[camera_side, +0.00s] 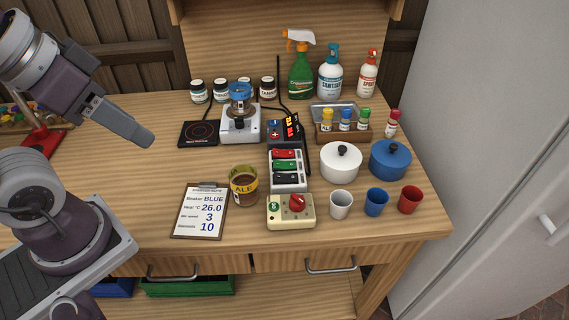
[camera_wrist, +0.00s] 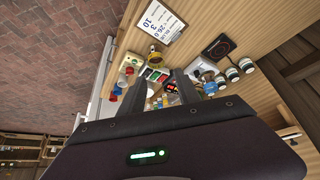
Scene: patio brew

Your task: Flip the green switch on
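The green switch (camera_side: 287,165) is the middle rocker on a pale switch bank, with a red switch (camera_side: 285,154) behind it and a black switch (camera_side: 287,177) in front. Whether the green switch is on or off is too small to tell. In the wrist view, the switch bank (camera_wrist: 153,74) shows small, beside the fingertips. My gripper (camera_side: 146,140) is high at the left in the side view, well away from the switches. In the wrist view, its two fingers (camera_wrist: 168,80) stand apart with nothing between them.
A cream box with a red knob (camera_side: 297,203) is in front. White (camera_side: 341,163) and blue (camera_side: 390,161) pots stand right. A stirrer with a blue-topped vessel (camera_side: 240,92) stands behind left.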

